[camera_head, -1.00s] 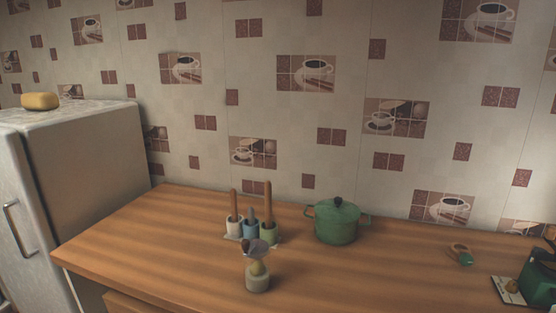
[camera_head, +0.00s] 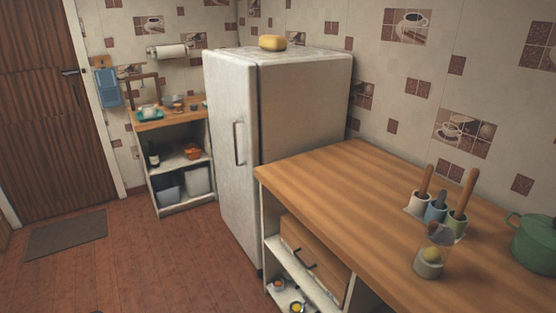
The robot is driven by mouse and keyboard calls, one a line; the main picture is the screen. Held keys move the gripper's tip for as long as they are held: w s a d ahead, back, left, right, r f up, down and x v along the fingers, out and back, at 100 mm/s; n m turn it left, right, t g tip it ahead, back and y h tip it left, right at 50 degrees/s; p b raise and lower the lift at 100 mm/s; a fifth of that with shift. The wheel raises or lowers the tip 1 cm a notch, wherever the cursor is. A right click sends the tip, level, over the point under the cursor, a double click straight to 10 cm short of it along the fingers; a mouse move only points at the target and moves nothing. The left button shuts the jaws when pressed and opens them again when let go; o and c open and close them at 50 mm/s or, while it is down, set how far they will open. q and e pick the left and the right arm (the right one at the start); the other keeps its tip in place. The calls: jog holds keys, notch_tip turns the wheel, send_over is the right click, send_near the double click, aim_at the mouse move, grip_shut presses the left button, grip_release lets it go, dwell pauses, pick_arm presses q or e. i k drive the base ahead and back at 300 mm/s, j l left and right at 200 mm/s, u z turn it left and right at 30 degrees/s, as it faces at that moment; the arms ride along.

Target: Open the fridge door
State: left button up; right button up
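The white fridge (camera_head: 305,105) stands in the middle of the head view, against the tiled wall. Its door (camera_head: 228,150) faces left and looks shut. A vertical metal handle (camera_head: 239,143) is on the door, near the edge closer to me. A yellow, bread-like object (camera_head: 272,42) lies on top of the fridge. Neither of my grippers shows in the view.
A shelf unit (camera_head: 183,170) stands behind the fridge. Brown floor (camera_head: 150,255) left of the fridge is mostly clear, with a mat (camera_head: 66,234).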

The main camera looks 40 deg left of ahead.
aim_at(231, 82)
jog(key=u, duration=1.65)
jog(key=i+j, duration=0.25)
jog(key=i, duration=0.25)
jog(key=i+j, duration=0.3)
jog(key=i, duration=0.2)
jog(key=i+j, duration=0.25)
jog(key=i, duration=0.2)
